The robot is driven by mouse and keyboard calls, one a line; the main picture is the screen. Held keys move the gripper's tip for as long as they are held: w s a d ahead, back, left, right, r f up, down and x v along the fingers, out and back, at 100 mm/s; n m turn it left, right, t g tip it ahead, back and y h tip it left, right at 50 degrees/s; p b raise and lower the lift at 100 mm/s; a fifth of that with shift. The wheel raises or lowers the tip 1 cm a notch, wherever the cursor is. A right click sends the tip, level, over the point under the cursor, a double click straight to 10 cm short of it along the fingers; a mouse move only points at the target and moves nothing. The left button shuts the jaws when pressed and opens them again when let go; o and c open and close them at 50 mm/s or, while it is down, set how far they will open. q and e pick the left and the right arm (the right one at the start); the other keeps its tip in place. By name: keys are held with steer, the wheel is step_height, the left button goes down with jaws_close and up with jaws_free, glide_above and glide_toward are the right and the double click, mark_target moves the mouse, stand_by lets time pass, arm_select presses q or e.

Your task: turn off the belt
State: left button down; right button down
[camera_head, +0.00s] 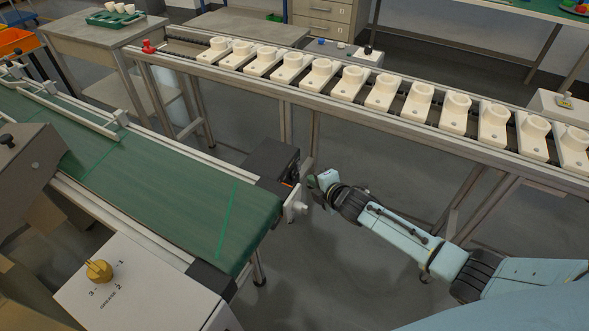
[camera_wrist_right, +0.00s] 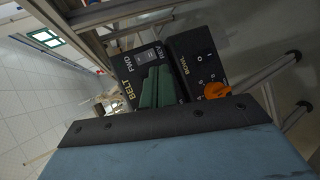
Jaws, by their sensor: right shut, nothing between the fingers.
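The green belt (camera_head: 150,190) runs along the left side of the head view. A dark control box (camera_head: 271,160) is mounted at its far side near the end. In the right wrist view, a black panel marked BELT (camera_wrist_right: 127,95), with FWD and REV, carries a small grey switch (camera_wrist_right: 148,55). My right gripper (camera_head: 317,184) is beside the control box. Its green fingers (camera_wrist_right: 157,88) are shut and empty, in front of the BELT panel and covering part of it. I cannot tell whether they touch it. My left gripper is out of view.
Beside the BELT panel is a panel marked BOWL (camera_wrist_right: 196,60) with an orange knob (camera_wrist_right: 216,91). A long rack (camera_head: 410,125) with several white holders stands behind. A white box with a yellow knob (camera_head: 98,271) is at lower left. Open floor lies between belt and rack.

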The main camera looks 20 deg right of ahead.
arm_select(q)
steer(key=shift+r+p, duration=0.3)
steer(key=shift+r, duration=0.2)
arm_select(e)
steer(key=shift+s+d+f, duration=0.15)
steer(key=shift+s+d, duration=0.7)
steer(key=shift+s, duration=0.1)
